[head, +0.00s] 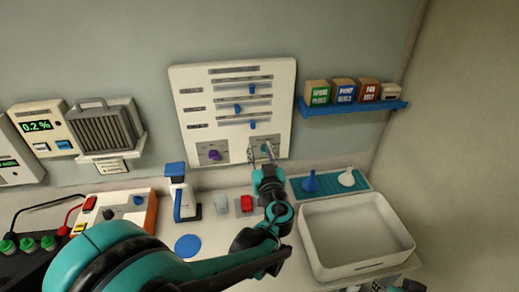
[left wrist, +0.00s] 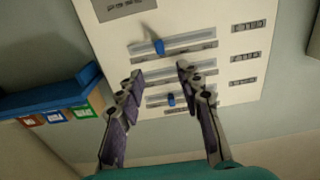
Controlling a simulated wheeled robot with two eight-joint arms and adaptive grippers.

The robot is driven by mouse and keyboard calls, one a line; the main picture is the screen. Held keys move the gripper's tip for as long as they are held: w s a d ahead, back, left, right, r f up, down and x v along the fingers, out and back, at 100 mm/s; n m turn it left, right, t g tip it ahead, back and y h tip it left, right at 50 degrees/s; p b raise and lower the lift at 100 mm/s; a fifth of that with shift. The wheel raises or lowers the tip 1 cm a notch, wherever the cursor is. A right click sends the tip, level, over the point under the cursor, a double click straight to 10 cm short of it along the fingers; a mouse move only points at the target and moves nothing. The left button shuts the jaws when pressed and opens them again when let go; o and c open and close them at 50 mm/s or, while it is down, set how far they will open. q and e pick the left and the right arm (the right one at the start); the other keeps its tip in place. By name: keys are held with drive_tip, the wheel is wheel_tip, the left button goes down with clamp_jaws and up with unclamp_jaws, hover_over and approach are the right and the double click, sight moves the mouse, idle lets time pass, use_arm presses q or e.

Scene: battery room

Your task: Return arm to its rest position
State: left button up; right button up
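My left arm comes in from the left in the head view. Its gripper (head: 260,152) is in front of the lower right of the white wall panel (head: 233,71). In the left wrist view the left gripper (left wrist: 160,70) has its two fingers spread apart with nothing between them. The panel (left wrist: 105,40) with its slider rows and blue knobs shows beyond the fingers; I cannot tell whether they touch it. A small dark and teal part of my right arm shows at the bottom right edge of the head view; its finger state is unclear.
A blue shelf (head: 350,108) with small boxes is right of the panel. An empty white tray (head: 312,247) stands below on the counter.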

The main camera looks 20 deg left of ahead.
use_arm(q)
drive_tip(key=s+a+f+m+g+h+b, duration=0.1)
drive_tip(key=s+f+g+h+b, duration=0.15)
drive_tip(key=s+f, duration=0.4)
drive_tip(key=s+a+f+m+g+h+b, duration=0.1)
drive_tip(key=s+a+f+g+b, duration=0.2)
drive_tip(key=s+f, duration=0.35)
drive_tip(key=s+d+f+m+g+h+b, duration=0.2)
drive_tip(key=s+d+f+m+h+b, duration=0.2)
drive_tip(key=s+d+f+h, duration=0.2)
drive_tip(key=s+d+f, duration=0.2)
drive_tip(key=s+d, duration=0.2)
drive_tip(key=shift+f+g+b, duration=0.3)
drive_tip(key=shift+f+g, duration=0.05)
drive_tip(key=shift+d, duration=0.1)
idle(0.4)
